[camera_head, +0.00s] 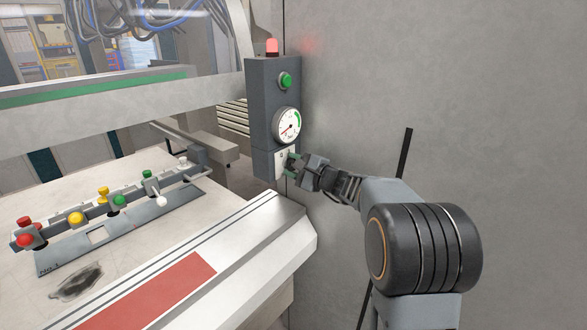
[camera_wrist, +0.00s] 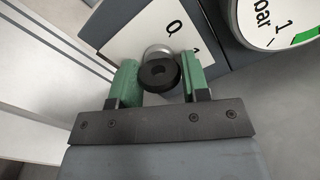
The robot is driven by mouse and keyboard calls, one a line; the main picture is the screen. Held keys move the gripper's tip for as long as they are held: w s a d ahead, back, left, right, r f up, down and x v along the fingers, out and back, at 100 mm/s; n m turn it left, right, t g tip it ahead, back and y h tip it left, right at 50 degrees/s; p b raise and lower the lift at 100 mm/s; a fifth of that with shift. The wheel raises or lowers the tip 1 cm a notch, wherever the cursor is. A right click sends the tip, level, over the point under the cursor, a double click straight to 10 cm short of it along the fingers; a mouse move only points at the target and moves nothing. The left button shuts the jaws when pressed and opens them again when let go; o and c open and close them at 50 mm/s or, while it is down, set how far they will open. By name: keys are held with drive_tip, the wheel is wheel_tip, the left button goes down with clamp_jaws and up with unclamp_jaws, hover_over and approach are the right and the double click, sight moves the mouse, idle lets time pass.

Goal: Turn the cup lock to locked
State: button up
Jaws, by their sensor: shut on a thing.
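In the head view my gripper (camera_head: 292,163) reaches the white plate (camera_head: 280,170) low on the grey control box. The lock itself is hidden there, and I cannot tell which way it is turned.
A dial gauge (camera_head: 287,126) sits just above the plate, with a green button (camera_head: 286,80) and red lamp (camera_head: 272,47) higher up. A row of coloured buttons and a lever (camera_head: 158,197) stand on the table at left. The grey wall (camera_head: 450,90) is close on the right.

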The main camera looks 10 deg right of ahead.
drive_tip(key=shift+m, duration=0.4)
drive_tip(key=o, duration=0.9)
drive_tip(key=shift+s+d, duration=0.1)
drive_tip(key=b+v, duration=0.2)
drive_tip(key=v, duration=1.1)
drive_tip(key=shift+s+d+b, duration=0.15)
drive_tip(key=shift+s+b, duration=0.1)
drive_tip(key=shift+b, duration=0.1)
